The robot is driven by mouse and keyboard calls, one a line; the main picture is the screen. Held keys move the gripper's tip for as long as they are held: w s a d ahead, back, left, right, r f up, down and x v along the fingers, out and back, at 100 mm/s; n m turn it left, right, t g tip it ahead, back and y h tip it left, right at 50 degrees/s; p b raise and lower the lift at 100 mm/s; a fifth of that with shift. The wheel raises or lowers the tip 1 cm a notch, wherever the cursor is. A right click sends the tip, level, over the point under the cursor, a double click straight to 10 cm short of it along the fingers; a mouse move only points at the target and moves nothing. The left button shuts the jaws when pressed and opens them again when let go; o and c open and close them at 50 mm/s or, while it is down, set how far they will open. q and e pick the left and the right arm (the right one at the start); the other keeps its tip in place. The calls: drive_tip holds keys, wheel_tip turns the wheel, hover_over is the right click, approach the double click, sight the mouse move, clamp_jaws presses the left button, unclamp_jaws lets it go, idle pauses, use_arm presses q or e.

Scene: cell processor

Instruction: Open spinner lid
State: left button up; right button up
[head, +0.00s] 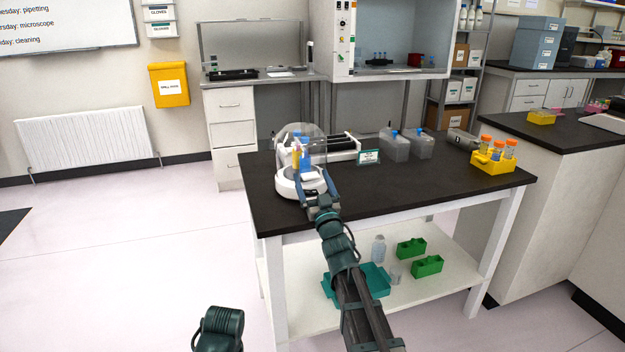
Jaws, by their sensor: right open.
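The spinner (284,184) is a small round white device at the left front of the black-topped table. Whether the fingers touch the lid or base cannot be told. Part of my left arm shows at the bottom left; its gripper is out of view.
Green trays (427,265) lie on the lower shelf. The tabletop's front middle is clear.

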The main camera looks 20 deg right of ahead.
clamp_jaws()
idle(0.4)
